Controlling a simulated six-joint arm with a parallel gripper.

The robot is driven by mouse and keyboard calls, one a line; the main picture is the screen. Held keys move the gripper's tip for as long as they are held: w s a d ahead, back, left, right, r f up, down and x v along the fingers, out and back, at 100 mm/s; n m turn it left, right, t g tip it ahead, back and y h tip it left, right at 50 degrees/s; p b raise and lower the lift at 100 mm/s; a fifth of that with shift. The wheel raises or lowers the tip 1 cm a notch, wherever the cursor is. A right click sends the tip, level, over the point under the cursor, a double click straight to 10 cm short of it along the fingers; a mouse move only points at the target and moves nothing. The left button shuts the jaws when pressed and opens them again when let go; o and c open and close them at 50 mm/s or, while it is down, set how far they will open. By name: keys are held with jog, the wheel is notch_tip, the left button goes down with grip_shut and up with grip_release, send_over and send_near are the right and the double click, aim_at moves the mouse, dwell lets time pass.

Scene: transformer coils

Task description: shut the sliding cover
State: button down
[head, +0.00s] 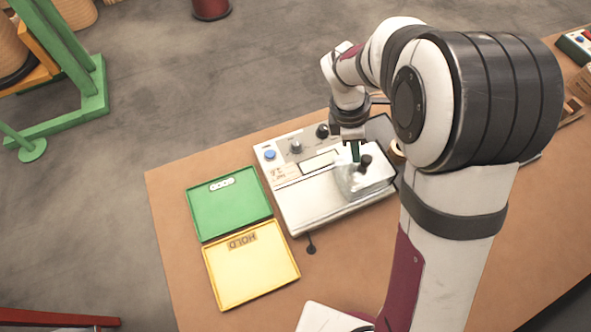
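A light grey tester box (308,203) lies on the brown bench, with a control panel along its far side. A clear, box-like cover (350,188) sits over the right part of its top, and a dark knob (366,160) shows at the cover. My gripper (354,146) points down at the far edge of the cover, just left of the knob. A narrow dark green piece (355,153) shows under the gripper. I cannot tell whether it is held. The fingers are small and partly hidden, so their opening is unclear.
A green tray (228,208) and a yellow tray (262,283) marked HOLD lie left of the tester, both seemingly empty. A tape roll (397,152) is right of the tester. My arm covers much of the bench's right side. Bare bench shows in front of the tester.

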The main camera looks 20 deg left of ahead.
aim_at(338, 162)
jog(key=a, duration=0.2)
jog(key=s+a, duration=0.1)
jog(key=a, duration=0.1)
jog(key=shift+s+a+r, duration=0.1)
jog(key=shift+s+r, duration=0.05)
jog(key=shift+r, duration=0.05)
jog(key=w+v, duration=0.1)
jog(key=v, duration=0.9)
jog(key=s+d+r+m+g+y, duration=0.1)
jog(key=s+d+r+m+y, duration=0.15)
jog(key=s+d+m, duration=1.15)
jog(key=s+d+f+m+y, duration=0.1)
jog(key=s+f+m+y, duration=0.1)
jog(key=s+m, duration=0.6)
jog(key=m, duration=0.5)
jog(key=shift+s+d+f, duration=0.2)
jog(key=shift+s, duration=0.1)
